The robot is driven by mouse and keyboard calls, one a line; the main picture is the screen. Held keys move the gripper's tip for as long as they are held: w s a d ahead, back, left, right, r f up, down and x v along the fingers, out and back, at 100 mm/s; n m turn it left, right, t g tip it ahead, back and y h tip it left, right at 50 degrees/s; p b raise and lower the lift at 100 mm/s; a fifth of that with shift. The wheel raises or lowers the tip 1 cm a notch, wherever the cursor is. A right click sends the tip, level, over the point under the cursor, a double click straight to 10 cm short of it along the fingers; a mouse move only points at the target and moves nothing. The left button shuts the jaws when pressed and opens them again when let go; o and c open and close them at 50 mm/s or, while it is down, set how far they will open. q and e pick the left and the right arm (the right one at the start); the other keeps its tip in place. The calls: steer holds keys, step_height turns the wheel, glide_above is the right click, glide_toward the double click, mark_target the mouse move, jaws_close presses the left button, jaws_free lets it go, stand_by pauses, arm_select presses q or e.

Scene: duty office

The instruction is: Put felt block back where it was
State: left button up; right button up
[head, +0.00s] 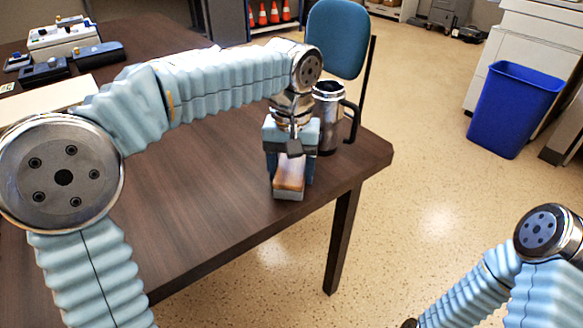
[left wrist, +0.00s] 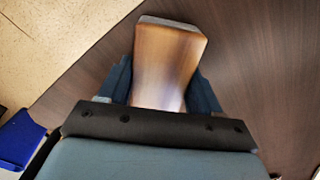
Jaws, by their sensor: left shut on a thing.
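The felt block (head: 289,178) has a wooden top and a grey underside. It is at the right part of the dark wooden table, near the front edge. My left gripper (head: 290,172) is shut on it from above, with one blue finger on each side. In the left wrist view the block's wooden top (left wrist: 167,62) shows between the two fingers (left wrist: 160,88). I cannot tell whether the block touches the table. My right arm shows at the lower right, but its gripper is not in clear view.
A steel mug (head: 329,115) with a dark handle stands just behind and right of my left gripper. Several devices (head: 65,45) sit at the table's far left. The table (head: 215,215) is bare in front. A blue chair (head: 337,38) and a blue bin (head: 515,108) stand beyond.

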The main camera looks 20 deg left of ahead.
mark_target(291, 166)
arm_select(q)
steer(key=o, duration=0.6)
steer(key=shift+f, duration=0.15)
steer(key=shift+c, duration=0.2)
steer(key=o, duration=0.5)
steer(key=shift+c, duration=0.2)
steer(key=shift+r, duration=0.3)
step_height(291, 166, up, 12)
steer(key=p, duration=0.2)
steer(key=shift+f, duration=0.15)
